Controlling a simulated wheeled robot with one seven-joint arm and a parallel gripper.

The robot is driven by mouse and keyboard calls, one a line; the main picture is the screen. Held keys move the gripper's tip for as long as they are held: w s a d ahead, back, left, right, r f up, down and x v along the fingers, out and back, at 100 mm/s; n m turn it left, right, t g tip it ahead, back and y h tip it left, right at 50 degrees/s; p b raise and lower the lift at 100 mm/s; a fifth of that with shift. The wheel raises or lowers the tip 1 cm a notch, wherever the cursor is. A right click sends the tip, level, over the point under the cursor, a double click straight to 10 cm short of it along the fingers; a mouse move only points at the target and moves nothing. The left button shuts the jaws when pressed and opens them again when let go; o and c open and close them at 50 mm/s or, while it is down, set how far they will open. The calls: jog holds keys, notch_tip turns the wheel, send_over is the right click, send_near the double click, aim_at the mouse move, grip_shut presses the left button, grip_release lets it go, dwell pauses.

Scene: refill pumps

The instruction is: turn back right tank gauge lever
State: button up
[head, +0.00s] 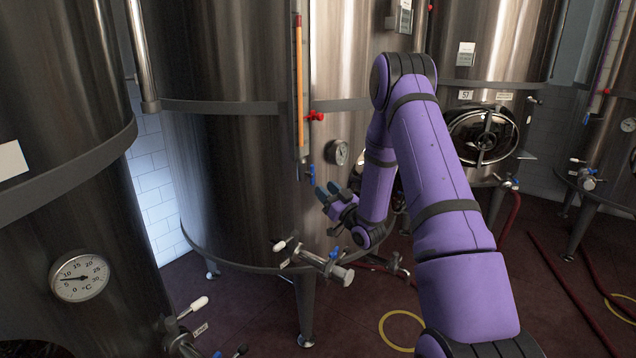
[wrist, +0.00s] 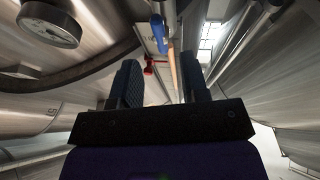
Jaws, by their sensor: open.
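A tall steel tank (head: 235,150) carries a sight gauge with an orange column (head: 299,85). A blue lever (head: 311,172) sits at the gauge's foot, its handle roughly upright. My gripper (head: 327,190) is just below and right of this lever, its dark fingers parted and empty. In the wrist view the blue lever (wrist: 158,32) shows ahead of the gap between the fingers (wrist: 162,85), not between the pads. The gauge's red lever (wrist: 150,66) and orange column (wrist: 172,70) show behind it. Whether a finger touches the blue lever I cannot tell.
A round dial (head: 339,152) is right of the gauge on the same tank. A valve with a blue handle (head: 334,253) juts out below my gripper. Another gauge (head: 606,70) is on the far-right tank. A front-left tank (head: 60,190) stands close by.

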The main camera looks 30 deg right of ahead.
jog(key=v, duration=0.4)
jog(key=shift+s+f, duration=0.1)
jog(key=shift+s, duration=0.2)
dwell(0.3)
jog(key=w+a+r+g+h, duration=0.1)
jog(key=w+a+r+g, duration=0.1)
jog(key=r, duration=0.3)
jog(key=w+a+r+g+h, duration=0.1)
jog(key=w+a+r+g, duration=0.15)
jog(key=r, duration=0.35)
jog(key=s+a+r+g+h, duration=0.3)
jog(key=s+a+r+g, duration=0.1)
jog(key=s+r, duration=0.25)
jog(key=s+a+r+g, duration=0.2)
jog(key=s+a+g, duration=0.1)
jog(key=s, duration=0.7)
jog(key=s+a+r+m+g+y, duration=0.1)
jog(key=s+a, duration=0.4)
jog(key=s, duration=0.6)
jog(key=s+a+r+m+g, duration=0.1)
jog(key=s+a+r+g, duration=0.2)
jog(key=s, duration=0.8)
jog(key=shift+s+a+r+g, duration=0.25)
jog(key=shift+a+g, duration=0.4)
jog(key=shift+g, duration=0.2)
